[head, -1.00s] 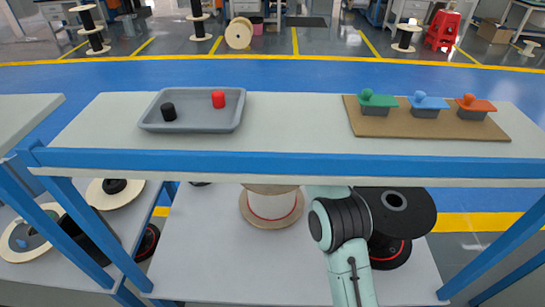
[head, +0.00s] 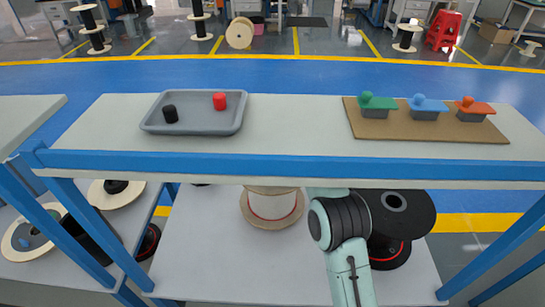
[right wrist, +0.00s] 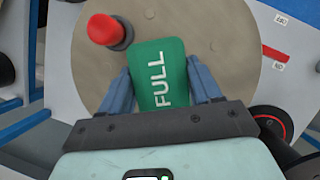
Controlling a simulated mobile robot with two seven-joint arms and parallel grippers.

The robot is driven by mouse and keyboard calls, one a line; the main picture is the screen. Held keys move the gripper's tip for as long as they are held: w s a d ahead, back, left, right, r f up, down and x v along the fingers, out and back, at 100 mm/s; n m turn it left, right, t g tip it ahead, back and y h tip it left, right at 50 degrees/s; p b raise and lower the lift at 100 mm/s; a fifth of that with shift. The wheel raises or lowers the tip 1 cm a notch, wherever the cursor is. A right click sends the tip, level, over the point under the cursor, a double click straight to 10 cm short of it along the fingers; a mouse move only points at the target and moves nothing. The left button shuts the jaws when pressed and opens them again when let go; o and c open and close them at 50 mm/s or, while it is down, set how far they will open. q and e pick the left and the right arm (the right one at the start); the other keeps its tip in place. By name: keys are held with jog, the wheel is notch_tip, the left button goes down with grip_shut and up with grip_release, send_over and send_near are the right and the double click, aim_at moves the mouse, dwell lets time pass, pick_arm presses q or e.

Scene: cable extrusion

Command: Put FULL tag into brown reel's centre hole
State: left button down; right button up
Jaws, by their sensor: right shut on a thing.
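In the right wrist view, my right gripper (right wrist: 160,88) is shut on the green FULL tag (right wrist: 163,65), with a finger on each of its sides. The tag is over the flat, round brown reel (right wrist: 225,50). The reel's centre hole is not visible, and I cannot tell whether the tag touches the reel. A red knob (right wrist: 104,30) shows by the tag's upper left corner. In the head view the brown reel (head: 270,207) is on the lower shelf, partly hidden by the upper table. My right gripper is hidden there, and my left gripper is out of view.
A black reel (head: 415,215) is right of my right arm. The upper table holds a grey tray (head: 205,124) with black and red pegs, and a brown board (head: 430,130) with green, blue and orange handled pieces. The table's blue front rail (head: 290,164) crosses above my arm.

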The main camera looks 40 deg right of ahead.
jog(key=shift+f, duration=0.45)
